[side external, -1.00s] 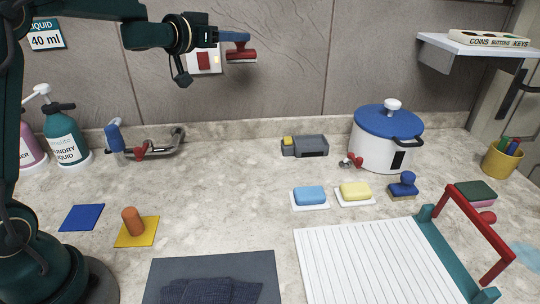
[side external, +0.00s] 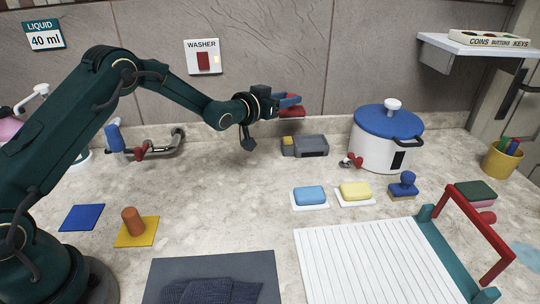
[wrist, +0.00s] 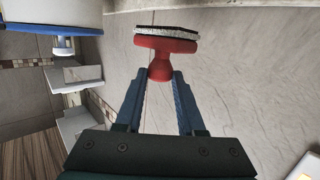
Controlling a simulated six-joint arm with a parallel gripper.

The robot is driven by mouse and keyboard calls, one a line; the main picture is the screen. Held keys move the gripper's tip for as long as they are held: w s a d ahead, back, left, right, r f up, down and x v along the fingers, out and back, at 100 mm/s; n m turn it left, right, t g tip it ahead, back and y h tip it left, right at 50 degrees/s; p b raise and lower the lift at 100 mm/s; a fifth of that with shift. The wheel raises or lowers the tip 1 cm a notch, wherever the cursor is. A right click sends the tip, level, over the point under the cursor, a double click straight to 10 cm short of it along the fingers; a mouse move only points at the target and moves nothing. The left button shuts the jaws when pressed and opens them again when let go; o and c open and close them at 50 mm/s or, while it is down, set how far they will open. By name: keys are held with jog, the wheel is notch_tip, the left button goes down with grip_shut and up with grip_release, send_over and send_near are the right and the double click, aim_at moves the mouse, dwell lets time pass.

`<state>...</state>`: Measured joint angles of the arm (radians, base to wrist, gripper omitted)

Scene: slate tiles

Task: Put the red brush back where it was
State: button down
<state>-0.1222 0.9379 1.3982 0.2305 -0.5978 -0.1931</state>
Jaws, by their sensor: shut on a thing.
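The red brush (side external: 292,112) is in the jaws of my gripper (side external: 288,100), in the air above the grey box by the back wall. In the wrist view the brush (wrist: 165,45) has a red head with a dark and pale strip along its far side. Its narrow red neck is between the two blue fingers of my gripper (wrist: 160,82), which are shut on it. In the side external view the fingers partly cover the brush.
A grey box (side external: 312,147) with a yellow piece stands below the brush. The white pot (side external: 380,150) with a blue lid is to its right. Blue (side external: 309,195) and yellow (side external: 355,190) sponges and a blue-handled brush (side external: 403,184) lie in front. Bare counter lies left of the sponges.

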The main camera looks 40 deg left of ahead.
jog(key=shift+w+d+f, duration=0.4)
jog(key=shift+d+f, duration=0.45)
jog(key=shift+f, duration=0.4)
jog(key=shift+w+d+f, duration=0.4)
jog(key=shift+d+f, duration=0.4)
jog(key=shift+f, duration=0.4)
jog(key=shift+w+d+f, duration=0.4)
jog(key=shift+d+f, duration=0.45)
jog(key=shift+f, duration=0.4)
jog(key=c, duration=0.5)
grip_release()
jog(key=shift+f, duration=0.15)
jog(key=shift+r, duration=0.2)
